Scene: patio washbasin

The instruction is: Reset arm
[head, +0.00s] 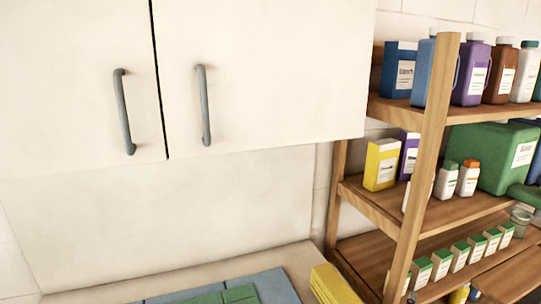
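Neither of my grippers shows in the head view, and no part of my arms can be made out. A white wall cabinet (262,75) fills the upper left and middle. Its two doors look shut, each with a grey bar handle, the left handle (124,112) and the right handle (203,105).
A wooden shelf rack (432,150) stands at the right with bottles, boxes and a large green container (508,157). Several small green-topped boxes line a lower shelf. Below the cabinet is a counter (295,262) with blue and green items and a yellow object (333,285).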

